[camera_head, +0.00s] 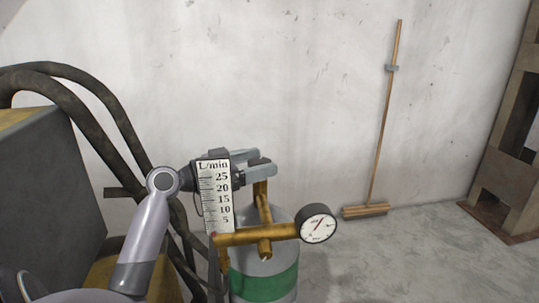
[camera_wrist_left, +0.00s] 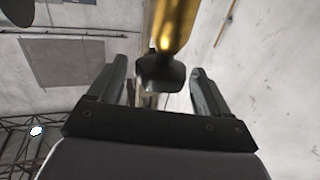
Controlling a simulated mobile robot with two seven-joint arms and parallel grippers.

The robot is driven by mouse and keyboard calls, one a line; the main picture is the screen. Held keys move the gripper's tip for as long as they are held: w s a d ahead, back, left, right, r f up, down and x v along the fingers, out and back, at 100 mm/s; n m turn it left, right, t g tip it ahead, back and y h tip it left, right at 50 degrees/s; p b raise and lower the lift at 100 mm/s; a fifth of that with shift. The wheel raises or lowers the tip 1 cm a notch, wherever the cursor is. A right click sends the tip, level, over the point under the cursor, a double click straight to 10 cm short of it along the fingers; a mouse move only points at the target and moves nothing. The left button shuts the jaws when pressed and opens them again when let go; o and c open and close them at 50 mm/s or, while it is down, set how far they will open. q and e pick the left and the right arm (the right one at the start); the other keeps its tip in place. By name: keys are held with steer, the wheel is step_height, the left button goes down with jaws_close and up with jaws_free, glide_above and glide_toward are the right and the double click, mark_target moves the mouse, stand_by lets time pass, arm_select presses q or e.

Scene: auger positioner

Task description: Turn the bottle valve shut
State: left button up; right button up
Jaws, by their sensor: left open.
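The grey gas bottle (camera_head: 281,262) with a green band stands upright at the lower middle of the head view. A brass valve stem (camera_head: 260,192) rises from its top, with a dark valve knob (camera_head: 259,161) at the upper end. My left gripper (camera_head: 262,163) reaches in from the left at knob height, its jaws open. In the left wrist view the dark knob (camera_wrist_left: 160,73) sits between the two spread fingers (camera_wrist_left: 160,92), below the brass stem (camera_wrist_left: 172,25). Gaps show on both sides of it, so it is not gripped. My right gripper is not in view.
A brass regulator (camera_head: 255,237) carries a round gauge (camera_head: 317,223) and an L/min flow scale (camera_head: 214,195), close to my left wrist. Dark hoses (camera_head: 105,100) and a grey machine (camera_head: 45,180) stand left. A broom (camera_head: 383,125) leans on the wall. Floor to the right is clear.

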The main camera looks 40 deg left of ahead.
arm_select(q)
steer(key=shift+x, duration=1.45)
